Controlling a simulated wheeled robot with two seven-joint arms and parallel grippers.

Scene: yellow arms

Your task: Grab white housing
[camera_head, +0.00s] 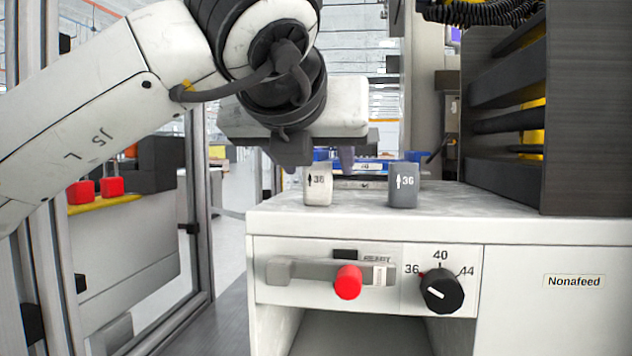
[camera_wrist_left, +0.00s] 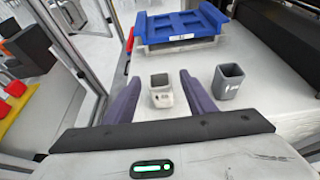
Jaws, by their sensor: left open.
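The white housing (camera_head: 317,185) stands upright on the white machine top, marked with an arrow and 36. A grey housing (camera_head: 403,186), also marked 36, stands to its right with a gap between them. My left gripper (camera_head: 318,161) is above and behind the white housing in the head view. In the left wrist view, its two purple-grey fingers are spread apart, with the white housing (camera_wrist_left: 161,91) between them in the picture and clear of both. The grey housing (camera_wrist_left: 228,82) is just outside the right finger. My right gripper is not in view.
The machine top (camera_head: 470,211) carries a dark ribbed unit (camera_head: 505,110) at the right. A blue tray (camera_wrist_left: 178,27) lies beyond the housings. The machine front has a red-knobbed lever (camera_head: 348,282) and a black dial (camera_head: 442,291). A metal frame post (camera_head: 199,200) stands at the left.

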